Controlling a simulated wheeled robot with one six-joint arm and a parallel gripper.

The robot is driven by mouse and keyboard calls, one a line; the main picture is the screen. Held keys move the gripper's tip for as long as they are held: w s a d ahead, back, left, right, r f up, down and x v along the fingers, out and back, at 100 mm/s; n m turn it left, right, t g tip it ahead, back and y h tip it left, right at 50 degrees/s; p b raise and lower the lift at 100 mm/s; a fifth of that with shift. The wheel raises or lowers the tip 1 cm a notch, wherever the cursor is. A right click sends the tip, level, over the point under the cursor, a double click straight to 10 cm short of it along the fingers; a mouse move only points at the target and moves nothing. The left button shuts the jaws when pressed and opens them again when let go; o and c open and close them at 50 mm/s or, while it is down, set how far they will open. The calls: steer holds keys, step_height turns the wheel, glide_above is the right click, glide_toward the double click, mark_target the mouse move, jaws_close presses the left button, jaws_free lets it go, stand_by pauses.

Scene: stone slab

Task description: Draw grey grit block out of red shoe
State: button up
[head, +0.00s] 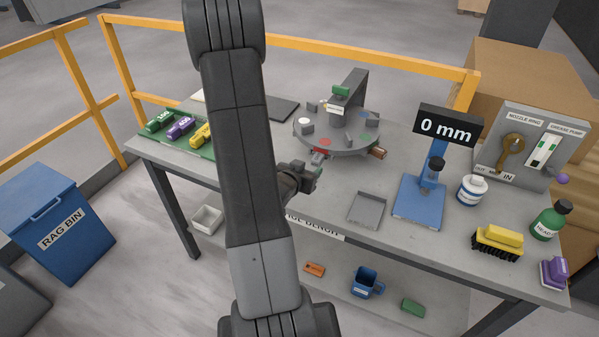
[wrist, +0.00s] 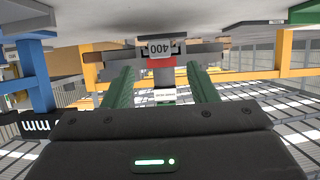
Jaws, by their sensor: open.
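The red shoe (head: 321,153) is at the front rim of the round grey turntable (head: 340,143); its red part also shows in the wrist view (wrist: 165,63). The grey grit block (wrist: 160,48) shows in the wrist view with the number 400 on its face, directly by the red part. My gripper (head: 314,168) is at the turntable's front edge, facing the shoe. In the wrist view its green fingers (wrist: 160,78) are open, one on each side of the block's line, with a gap between them. Whether they touch the block cannot be told.
A grey open tray (head: 366,209) lies right of my gripper, beside the blue gauge stand (head: 420,197) reading 0 mm. Green, purple and yellow blocks (head: 180,127) sit on a green mat at left. A white tub (head: 472,190) and a yellow brush (head: 498,241) stand at right.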

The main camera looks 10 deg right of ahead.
mark_target(315, 162)
steer(key=p+x, duration=0.1)
steer(key=x, duration=0.5)
steer(key=shift+w+d+f, duration=0.15)
steer(key=shift+w+d, duration=0.05)
steer(key=shift+w, duration=0.05)
steer(key=shift+c, duration=0.2)
jaws_close()
